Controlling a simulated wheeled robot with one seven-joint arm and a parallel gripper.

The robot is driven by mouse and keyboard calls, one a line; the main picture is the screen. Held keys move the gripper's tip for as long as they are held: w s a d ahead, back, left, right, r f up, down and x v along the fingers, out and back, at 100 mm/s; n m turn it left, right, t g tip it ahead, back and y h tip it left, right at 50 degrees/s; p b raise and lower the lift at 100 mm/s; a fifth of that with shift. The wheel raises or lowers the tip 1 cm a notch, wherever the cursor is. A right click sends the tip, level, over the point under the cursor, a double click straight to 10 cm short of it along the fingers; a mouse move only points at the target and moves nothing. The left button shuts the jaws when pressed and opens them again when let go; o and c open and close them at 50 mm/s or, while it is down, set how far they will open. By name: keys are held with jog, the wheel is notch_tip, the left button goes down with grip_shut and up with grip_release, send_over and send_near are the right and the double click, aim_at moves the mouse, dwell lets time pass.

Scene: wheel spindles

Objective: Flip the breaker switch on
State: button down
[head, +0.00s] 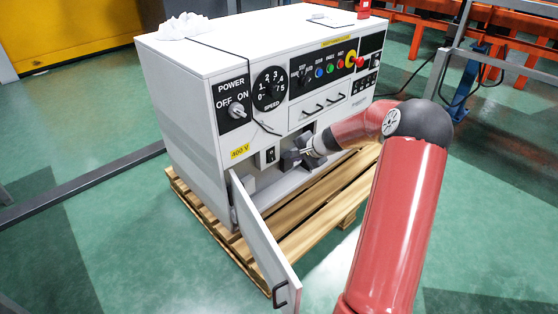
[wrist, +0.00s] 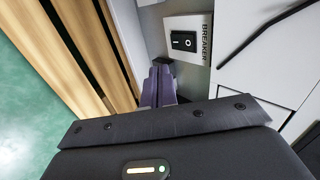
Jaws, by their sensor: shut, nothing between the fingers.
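The breaker switch (wrist: 184,40) is a black rocker on a white plate labelled BREAKER, on an inner panel of the grey machine (head: 193,90). It also shows in the head view (head: 270,155), just left of my gripper. A white circle mark shows on the rocker; I cannot tell whether it is on or off. My gripper (wrist: 160,82) is shut and empty, its fingertips below and left of the switch in the wrist view and apart from the rocker. In the head view my gripper (head: 302,152) reaches into the open lower compartment.
The compartment door (head: 262,240) hangs open toward the front, with a black handle. The machine stands on a wooden pallet (head: 300,243). Drawer handles (head: 313,110) stick out above the compartment. A power knob (head: 238,113) and speed dial (head: 270,88) are higher up. Green floor is free at left.

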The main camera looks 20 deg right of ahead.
aim_at(272, 155)
jog(key=shift+w+d+f, duration=0.15)
jog(key=shift+d+f, duration=0.25)
jog(key=shift+d, duration=0.1)
jog(key=shift+w+a+r+p+x, duration=0.15)
jog(key=shift+w+r+x, duration=0.15)
jog(key=shift+x, duration=1.9)
jog(key=shift+w+a+r+p+x, duration=0.15)
jog(key=shift+w+r+x, duration=0.15)
jog(key=shift+x, duration=1.9)
jog(key=shift+w+r+p+x, duration=0.15)
jog(key=shift+w+r+x, duration=0.15)
jog(key=shift+x, duration=1.9)
